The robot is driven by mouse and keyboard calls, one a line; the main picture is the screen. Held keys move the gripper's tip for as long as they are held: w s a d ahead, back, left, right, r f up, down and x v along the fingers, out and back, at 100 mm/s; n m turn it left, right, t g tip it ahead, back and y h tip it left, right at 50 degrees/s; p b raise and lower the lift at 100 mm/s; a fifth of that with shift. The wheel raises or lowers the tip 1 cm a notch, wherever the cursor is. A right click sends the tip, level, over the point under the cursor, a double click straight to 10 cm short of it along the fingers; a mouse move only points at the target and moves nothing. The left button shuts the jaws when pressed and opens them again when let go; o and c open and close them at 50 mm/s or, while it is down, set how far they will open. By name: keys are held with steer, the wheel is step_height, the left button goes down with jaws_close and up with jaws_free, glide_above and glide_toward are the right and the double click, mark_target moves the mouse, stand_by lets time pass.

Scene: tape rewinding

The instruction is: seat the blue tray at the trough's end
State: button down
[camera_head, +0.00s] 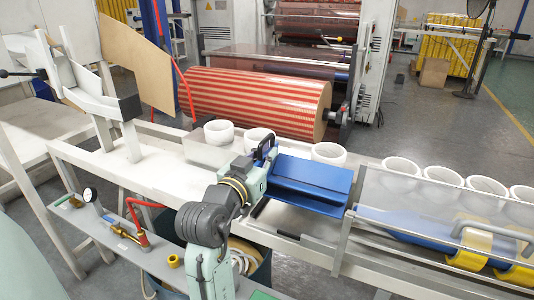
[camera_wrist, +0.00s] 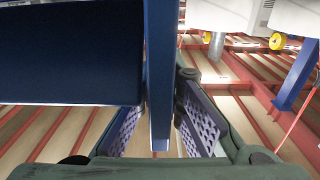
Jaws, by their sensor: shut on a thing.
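The blue tray (camera_head: 318,170) lies level above the white bench, left of the trough, in the head view. My gripper (camera_head: 264,158) is at the tray's left end. In the wrist view the fingers (camera_wrist: 158,118) stand on either side of the tray's upright blue wall (camera_wrist: 160,60), shut on it. The blue trough (camera_head: 403,229) runs to the right behind a clear guard. The tray's right end is close to the guard's end post (camera_head: 352,212); I cannot tell whether they touch.
White tape cores (camera_head: 329,153) stand in a row along the bench's back edge, behind the tray and trough. Yellow rolls (camera_head: 474,245) sit at the trough's right. A red-striped roll (camera_head: 255,100) lies behind the bench. The white bench top (camera_head: 150,175) is mostly clear at left.

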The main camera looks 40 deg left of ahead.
steer(key=shift+d+f+b, duration=0.1)
steer(key=shift+f+b, duration=2.45)
steer(key=shift+f, duration=0.9)
steer(key=shift+f+b, duration=0.45)
steer(key=shift+b, duration=0.1)
steer(key=shift+a+f+b, duration=0.35)
steer(key=shift+f+b, duration=0.15)
steer(key=shift+f, duration=0.05)
stand_by(1.8)
steer(key=shift+f, duration=0.35)
stand_by(1.1)
